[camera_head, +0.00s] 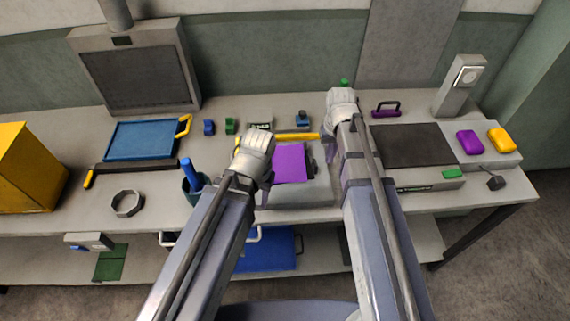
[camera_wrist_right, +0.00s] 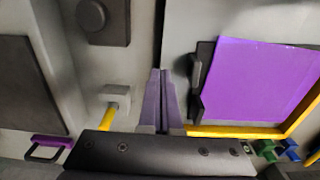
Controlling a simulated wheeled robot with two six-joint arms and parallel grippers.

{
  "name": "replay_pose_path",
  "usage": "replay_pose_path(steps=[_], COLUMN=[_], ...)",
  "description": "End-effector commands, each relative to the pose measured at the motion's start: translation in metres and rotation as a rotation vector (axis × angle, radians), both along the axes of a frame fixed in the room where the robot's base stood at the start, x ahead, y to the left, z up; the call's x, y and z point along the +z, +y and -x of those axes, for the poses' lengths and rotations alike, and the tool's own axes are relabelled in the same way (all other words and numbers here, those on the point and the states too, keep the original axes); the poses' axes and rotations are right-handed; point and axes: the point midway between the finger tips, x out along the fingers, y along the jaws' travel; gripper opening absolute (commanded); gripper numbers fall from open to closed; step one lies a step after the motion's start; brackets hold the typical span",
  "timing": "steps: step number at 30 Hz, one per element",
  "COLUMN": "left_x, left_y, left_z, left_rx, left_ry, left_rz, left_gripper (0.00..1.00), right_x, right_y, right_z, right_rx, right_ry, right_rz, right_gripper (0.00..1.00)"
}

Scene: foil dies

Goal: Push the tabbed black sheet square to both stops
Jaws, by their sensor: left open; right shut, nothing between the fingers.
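A purple sheet (camera_head: 289,162) lies on a low grey block (camera_head: 300,194). Dark edges and a dark tab (camera_head: 312,157) show beside its right side; they appear to belong to a black sheet, mostly hidden beneath it. In the right wrist view the tab (camera_wrist_right: 200,66) stands beside the purple sheet (camera_wrist_right: 252,82). Yellow stops form an L, along the back (camera_head: 300,136) and the left; the corner shows in the wrist view (camera_wrist_right: 240,132). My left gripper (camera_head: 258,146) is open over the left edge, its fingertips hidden. My right gripper (camera_wrist_right: 160,76) is shut and empty, left of the tab in the wrist view.
To the right, another grey block carries a dark plate (camera_head: 412,146). Farther right are purple (camera_head: 469,142) and yellow (camera_head: 500,139) pieces. A blue tray (camera_head: 140,140) and a dark cup (camera_head: 194,190) stand to the left. Small blue and green blocks line the back.

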Motion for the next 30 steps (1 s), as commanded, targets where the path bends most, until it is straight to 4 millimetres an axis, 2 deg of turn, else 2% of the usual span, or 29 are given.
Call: replay_pose_path(steps=[30], left_x=[-0.014], left_y=[0.0], left_z=[0.0], left_rx=[0.0], left_ry=[0.0], left_rz=[0.0], left_gripper=[0.43], right_x=[-0.015], right_y=[0.0], right_z=[0.0], right_rx=[0.0], right_ry=[0.0], right_rz=[0.0], right_gripper=[0.0])
